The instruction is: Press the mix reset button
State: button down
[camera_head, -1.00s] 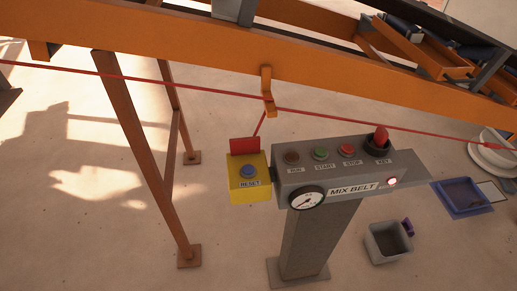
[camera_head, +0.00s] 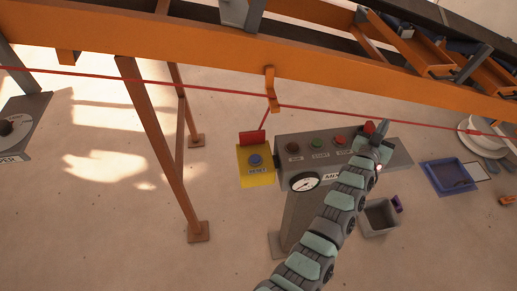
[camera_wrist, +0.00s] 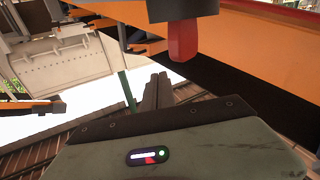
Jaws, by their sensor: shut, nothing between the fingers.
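The blue reset button (camera_head: 255,160) sits on top of a yellow box (camera_head: 260,180) labelled RESET in the head view. The box is at the left end of the grey MIX BELT console (camera_head: 398,152). A red flap (camera_head: 252,138) stands upright behind the button and leaves it uncovered from this view. My gripper (camera_head: 384,130) is shut and empty over the right part of the console, close to the red key knob (camera_head: 369,127), well right of the button. My gripper also shows in the wrist view (camera_wrist: 157,90). I cannot make out the reset button there.
A red cord (camera_head: 200,88) runs along the orange beam (camera_head: 180,55) behind the console. An orange leg (camera_head: 160,150) stands left of the yellow box. A gauge (camera_head: 304,182) is on the console front. A grey bin (camera_head: 380,217) and blue tray (camera_head: 447,177) are at right.

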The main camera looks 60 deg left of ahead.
jog(key=shift+m+g+h, duration=0.5)
jog(key=shift+g+h, duration=0.1)
jog(key=shift+h, duration=0.3)
jog(key=a, duration=0.3)
jog(key=w+a+r, duration=0.1)
jog(key=shift+w+a, duration=0.1)
jog(key=shift+a, duration=0.2)
jog(key=a+r+m+g+h, duration=0.1)
jog(key=a+g+h, duration=0.1)
jog(key=a, duration=0.2)
notch_tip(320, 180, up, 4)
jog(key=m+g+h, duration=0.4)
jog(key=g+h, duration=0.1)
jog(key=g, duration=0.8)
send_over(256, 157)
jog(key=shift+w+a+r, duration=0.15)
jog(key=shift+w+r, duration=0.05)
jog(key=shift+f, duration=0.1)
jog(key=f, duration=0.7)
jog(key=f+p, duration=0.1)
jog(key=f, duration=0.6)
jog(key=shift+s+p, duration=0.2)
jog(key=shift+p, duration=0.1)
